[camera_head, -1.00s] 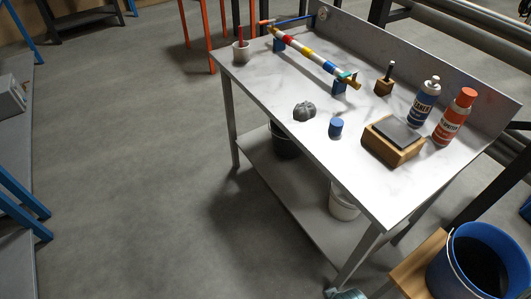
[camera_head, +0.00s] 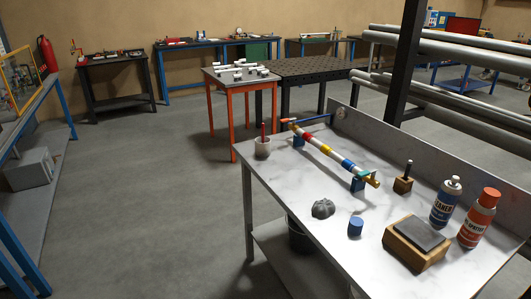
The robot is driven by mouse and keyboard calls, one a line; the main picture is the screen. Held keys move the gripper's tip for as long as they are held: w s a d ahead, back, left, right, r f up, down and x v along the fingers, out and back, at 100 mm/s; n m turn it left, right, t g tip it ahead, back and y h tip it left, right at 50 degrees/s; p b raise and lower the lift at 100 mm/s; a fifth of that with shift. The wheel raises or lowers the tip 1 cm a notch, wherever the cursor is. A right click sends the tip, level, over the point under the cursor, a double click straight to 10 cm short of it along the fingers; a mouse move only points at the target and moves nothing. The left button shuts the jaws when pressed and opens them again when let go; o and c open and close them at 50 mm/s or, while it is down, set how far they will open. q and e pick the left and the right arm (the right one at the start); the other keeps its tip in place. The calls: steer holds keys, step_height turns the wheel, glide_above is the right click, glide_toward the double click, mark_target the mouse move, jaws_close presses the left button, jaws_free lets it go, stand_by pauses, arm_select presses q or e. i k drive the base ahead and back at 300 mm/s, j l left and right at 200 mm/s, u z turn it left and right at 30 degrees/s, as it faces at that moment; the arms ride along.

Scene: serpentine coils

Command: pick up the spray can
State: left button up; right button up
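Two cans stand upright at the right end of the white-topped workbench (camera_head: 300,225). One is a blue and white can (camera_head: 445,203) with a white top and lettering that seems to read "CLEANER". Just right of it stands an orange-red can (camera_head: 478,218) with a red cap and a white lettered band. Both look like spray cans; I cannot tell which one the task names. Neither of my grippers is in view.
A wooden block with a grey top (camera_head: 417,243) sits in front of the cans. A blue cylinder (camera_head: 355,227), dark lump (camera_head: 323,208), small wooden holder (camera_head: 403,183) and striped bar (camera_head: 333,157) share the bench. A raised back panel (camera_head: 420,145) runs behind. Floor at left is clear.

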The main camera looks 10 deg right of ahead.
mark_target(449, 194)
steer(key=z, duration=1.4)
